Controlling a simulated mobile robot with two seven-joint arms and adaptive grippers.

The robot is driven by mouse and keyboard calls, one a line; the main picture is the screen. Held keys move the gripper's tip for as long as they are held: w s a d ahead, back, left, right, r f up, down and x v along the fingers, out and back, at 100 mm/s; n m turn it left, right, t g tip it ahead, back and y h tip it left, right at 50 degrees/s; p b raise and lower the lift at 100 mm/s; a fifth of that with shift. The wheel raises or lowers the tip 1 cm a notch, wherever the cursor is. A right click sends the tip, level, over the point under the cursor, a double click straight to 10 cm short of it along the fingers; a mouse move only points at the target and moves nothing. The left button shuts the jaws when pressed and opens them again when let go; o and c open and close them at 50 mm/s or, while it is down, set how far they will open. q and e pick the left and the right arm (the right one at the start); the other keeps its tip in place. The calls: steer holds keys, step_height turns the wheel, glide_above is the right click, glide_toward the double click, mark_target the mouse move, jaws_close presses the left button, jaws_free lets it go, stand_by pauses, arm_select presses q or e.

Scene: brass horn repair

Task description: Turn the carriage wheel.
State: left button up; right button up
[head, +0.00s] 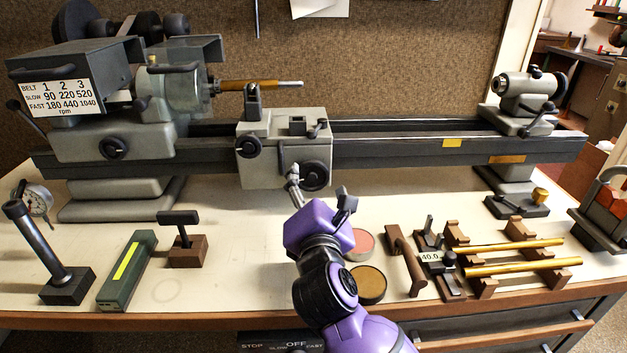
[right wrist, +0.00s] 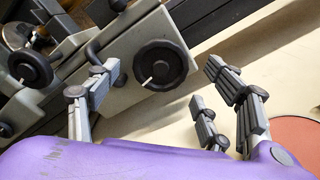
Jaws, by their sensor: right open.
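The carriage (head: 285,165) is a grey box on the lathe bed. The carriage wheel (head: 315,176), a dark round handwheel, sits on its lower right front. In the right wrist view the wheel (right wrist: 160,65) shows a pale handle pin and lies ahead, between the spread fingers in the picture. My right gripper (head: 320,196) is open and empty, just in front of the wheel; its fingers (right wrist: 157,88) do not visibly grip it. One finger partly overlaps the carriage in the head view. A second dark wheel (head: 248,146) is on the carriage's left side. My left gripper is not in view.
On the bench below stand a dial gauge stand (head: 45,250), a green box (head: 127,270), a brown block with a T-handle (head: 187,250), round tins (head: 369,284), a mallet (head: 405,260) and brass rods (head: 520,268) on wooden rests. The tailstock (head: 520,100) is at right.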

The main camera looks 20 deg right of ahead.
mark_target(312, 175)
steer(key=shift+x, duration=0.95)
steer(key=shift+w+d+r, duration=0.1)
steer(key=shift+w, duration=0.2)
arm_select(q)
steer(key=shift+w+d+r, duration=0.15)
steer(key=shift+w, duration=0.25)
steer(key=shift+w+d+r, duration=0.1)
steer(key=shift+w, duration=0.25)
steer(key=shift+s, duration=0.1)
